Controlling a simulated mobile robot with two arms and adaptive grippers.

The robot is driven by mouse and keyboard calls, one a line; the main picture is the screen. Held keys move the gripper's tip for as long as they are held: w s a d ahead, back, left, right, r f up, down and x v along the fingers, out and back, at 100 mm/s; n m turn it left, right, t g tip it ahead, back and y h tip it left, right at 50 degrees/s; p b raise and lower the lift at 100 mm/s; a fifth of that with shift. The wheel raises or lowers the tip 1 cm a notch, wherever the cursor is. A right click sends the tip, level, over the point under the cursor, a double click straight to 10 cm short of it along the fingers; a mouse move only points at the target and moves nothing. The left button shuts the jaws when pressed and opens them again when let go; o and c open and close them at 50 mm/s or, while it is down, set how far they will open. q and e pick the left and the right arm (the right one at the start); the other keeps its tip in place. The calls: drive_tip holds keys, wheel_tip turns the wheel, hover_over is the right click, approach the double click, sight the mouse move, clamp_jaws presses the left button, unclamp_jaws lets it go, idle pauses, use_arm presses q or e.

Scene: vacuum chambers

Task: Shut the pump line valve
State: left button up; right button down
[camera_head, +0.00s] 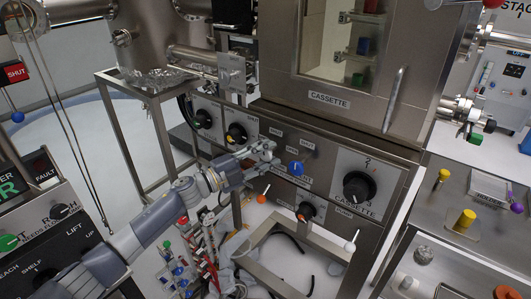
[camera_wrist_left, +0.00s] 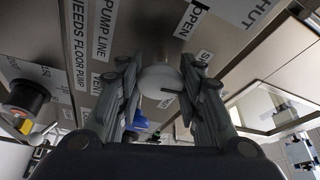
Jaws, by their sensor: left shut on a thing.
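My left gripper (camera_head: 264,154) reaches in from the left to the front panel of the cassette chamber. In the left wrist view its two fingers (camera_wrist_left: 160,95) are shut on a white round knob (camera_wrist_left: 158,80), one finger on each side. A PUMP LINE label (camera_wrist_left: 103,28) is on the panel beside it, with an OPEN label (camera_wrist_left: 190,20) close to the knob and a SHUT label (camera_wrist_left: 262,10) farther right. In the head view the gripper hides the knob. I cannot tell the valve's exact position. My right gripper is not in view.
A blue knob (camera_head: 296,168) sits just right of the gripper, and a large black dial (camera_head: 359,187) farther right. Black knobs (camera_head: 236,133) are to the left.

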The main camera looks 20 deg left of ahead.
use_arm(q)
drive_tip(key=shift+m, duration=0.7)
drive_tip(key=o, duration=1.1)
drive_tip(key=shift+s, duration=0.1)
drive_tip(key=v, duration=1.2)
drive_tip(key=shift+r, duration=0.25)
drive_tip(key=shift+a+f, duration=0.1)
